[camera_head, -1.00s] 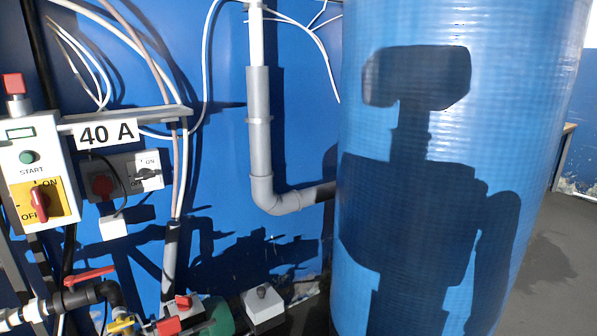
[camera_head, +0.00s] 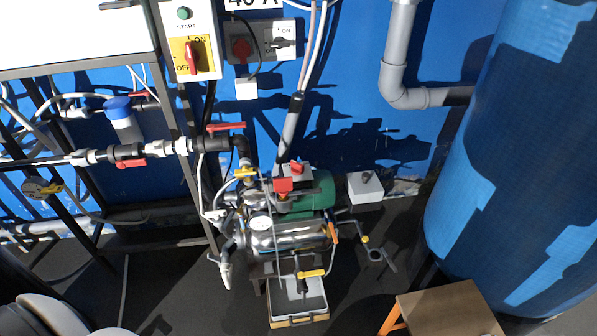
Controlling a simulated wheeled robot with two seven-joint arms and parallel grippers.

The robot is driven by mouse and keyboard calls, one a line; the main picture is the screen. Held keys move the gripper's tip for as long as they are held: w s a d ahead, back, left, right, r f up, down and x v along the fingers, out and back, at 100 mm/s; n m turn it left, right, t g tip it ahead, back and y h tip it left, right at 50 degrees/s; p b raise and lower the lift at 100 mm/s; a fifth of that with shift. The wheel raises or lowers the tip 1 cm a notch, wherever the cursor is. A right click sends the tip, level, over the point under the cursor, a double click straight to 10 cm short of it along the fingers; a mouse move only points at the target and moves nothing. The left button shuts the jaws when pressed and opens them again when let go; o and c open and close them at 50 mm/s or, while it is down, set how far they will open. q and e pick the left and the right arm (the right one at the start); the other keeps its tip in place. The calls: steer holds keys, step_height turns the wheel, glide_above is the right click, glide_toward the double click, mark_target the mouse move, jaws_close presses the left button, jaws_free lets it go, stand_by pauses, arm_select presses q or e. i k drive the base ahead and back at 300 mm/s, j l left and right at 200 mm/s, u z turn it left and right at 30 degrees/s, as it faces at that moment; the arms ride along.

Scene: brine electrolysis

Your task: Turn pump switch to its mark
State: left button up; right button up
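A pump with a green motor (camera_head: 315,196) and a shiny steel body (camera_head: 290,238) stands on the floor at centre. A small box on the motor carries a red switch knob (camera_head: 297,167), and a red block (camera_head: 283,185) sits just in front of it. Above on the wall, a yellow ON/OFF plate bears a red rotary switch (camera_head: 192,57); its handle looks near upright. A grey switch box (camera_head: 262,42) beside it has a red knob and a black ON knob. I cannot tell which is the pump switch, and no mark shows clearly. Neither gripper is in view.
A blue tank (camera_head: 520,160) fills the right, with a brown-topped stool (camera_head: 445,308) before it. Pipes with red-handled valves (camera_head: 226,127) run left of the pump. A tray (camera_head: 298,300) sits below the pump. Dark floor between pump and tank is partly free.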

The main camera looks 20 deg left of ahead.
mark_target(297, 169)
steer(key=i+j, duration=0.1)
steer(key=j, duration=1.05)
steer(key=i+j, duration=0.15)
steer(key=j, duration=0.4)
